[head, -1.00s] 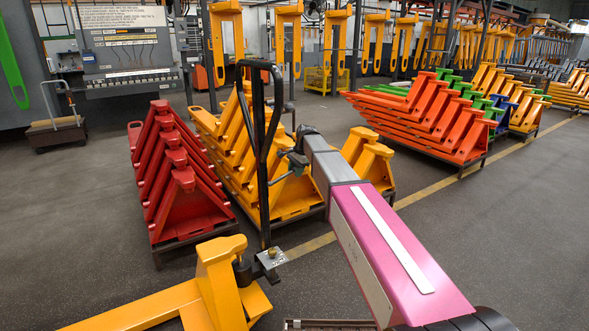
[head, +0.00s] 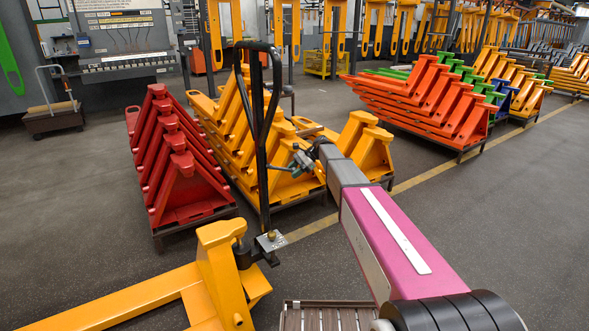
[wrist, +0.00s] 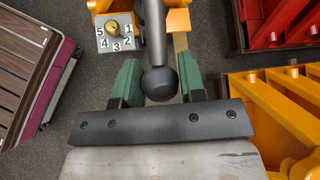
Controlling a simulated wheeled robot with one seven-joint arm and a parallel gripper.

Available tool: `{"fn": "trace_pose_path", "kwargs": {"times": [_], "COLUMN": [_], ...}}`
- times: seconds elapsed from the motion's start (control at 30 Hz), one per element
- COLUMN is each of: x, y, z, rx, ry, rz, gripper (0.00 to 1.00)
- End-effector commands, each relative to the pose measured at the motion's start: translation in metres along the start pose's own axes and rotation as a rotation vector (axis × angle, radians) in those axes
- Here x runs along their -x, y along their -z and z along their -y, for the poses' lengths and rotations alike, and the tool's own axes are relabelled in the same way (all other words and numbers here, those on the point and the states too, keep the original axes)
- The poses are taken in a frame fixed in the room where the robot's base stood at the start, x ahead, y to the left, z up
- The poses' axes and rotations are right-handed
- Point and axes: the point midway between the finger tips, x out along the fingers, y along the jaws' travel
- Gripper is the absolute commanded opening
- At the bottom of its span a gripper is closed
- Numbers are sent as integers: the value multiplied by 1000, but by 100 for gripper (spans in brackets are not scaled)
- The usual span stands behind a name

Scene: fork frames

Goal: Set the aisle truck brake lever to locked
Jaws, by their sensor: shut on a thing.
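A yellow pallet truck (head: 222,270) stands at the lower left in the head view, with a tall black loop handle (head: 262,150). A thin dark lever (head: 279,167) sticks out from the handle's shaft toward my gripper (head: 303,163). In the wrist view the lever's rod (wrist: 155,35) ends in a round black knob (wrist: 160,84). The green fingers of my gripper (wrist: 160,88) are on either side of the knob, shut on it. A plate numbered 1 to 5 (wrist: 103,31) with a brass knob (wrist: 113,30) is on the truck; no lock marking is readable.
A rack of red truck frames (head: 180,165) stands behind the truck, with yellow frames (head: 225,130) beside it. Orange frames (head: 425,95) are at the right. A slatted platform (head: 325,318) is at the bottom edge. Grey floor (head: 480,220) is open at the right.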

Motion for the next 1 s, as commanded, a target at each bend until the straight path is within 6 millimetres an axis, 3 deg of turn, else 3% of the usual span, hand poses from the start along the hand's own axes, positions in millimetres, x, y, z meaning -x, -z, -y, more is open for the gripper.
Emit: {"fn": "trace_pose_path", "kwargs": {"times": [0.57,0.6,0.67,1.0], "x": [-5,-5,-5,-1], "y": [2,2,2,2], "z": [-2,-2,-2,-1], "rx": [-7,-8,-7,-7], "ry": [4,4,5,6], "rz": [32,32,32,31], "gripper": [0,44,62,62]}}
